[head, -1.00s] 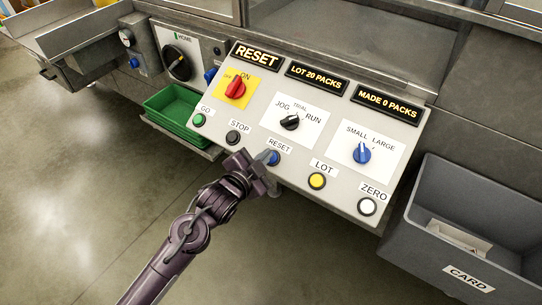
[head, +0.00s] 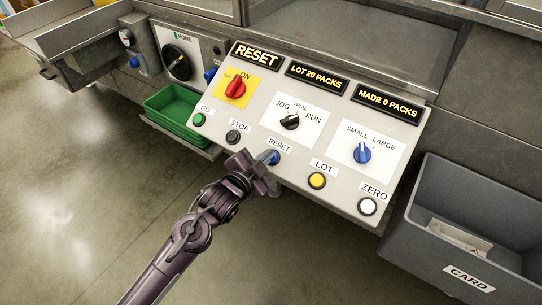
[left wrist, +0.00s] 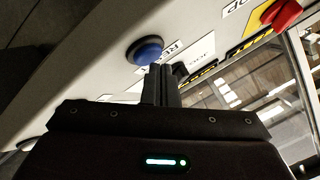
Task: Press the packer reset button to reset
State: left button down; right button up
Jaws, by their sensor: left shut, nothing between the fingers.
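The blue RESET button (head: 274,158) sits in the lower row of the sloped control panel (head: 335,142), under a RESET label. It also shows in the left wrist view (left wrist: 146,51), just above and left of the fingertips. My left gripper (head: 268,157) is shut and empty, with its tips at the button's left edge in the head view. In the left wrist view its fingers (left wrist: 163,72) are together close to the button; I cannot tell whether they touch it. The panel's left display (head: 256,55) reads RESET. My right gripper is not in view.
Beside the button are the black STOP button (head: 233,137), green GO button (head: 198,120), yellow LOT button (head: 317,181) and white ZERO button (head: 367,206). A green tray (head: 180,118) is at left, a grey CARD bin (head: 430,205) at right. Open floor lies in front.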

pick_arm(q)
jog(key=shift+w+d+f, duration=0.15)
jog(key=shift+w+f, duration=0.05)
jog(key=shift+f, duration=0.15)
dwell(1.0)
jog(key=shift+s+a+r+p, duration=0.3)
jog(key=shift+s+r+p, duration=0.05)
jog(key=shift+r+p, duration=0.4)
jog(key=r+p, duration=0.1)
jog(key=s+a+r+p, duration=0.1)
jog(key=r+p, duration=0.1)
jog(key=s+r+p, duration=0.1)
jog(key=p, duration=0.1)
jog(key=shift+a+r, duration=0.15)
jog(key=shift+a, duration=0.1)
dwell(0.3)
dwell(0.5)
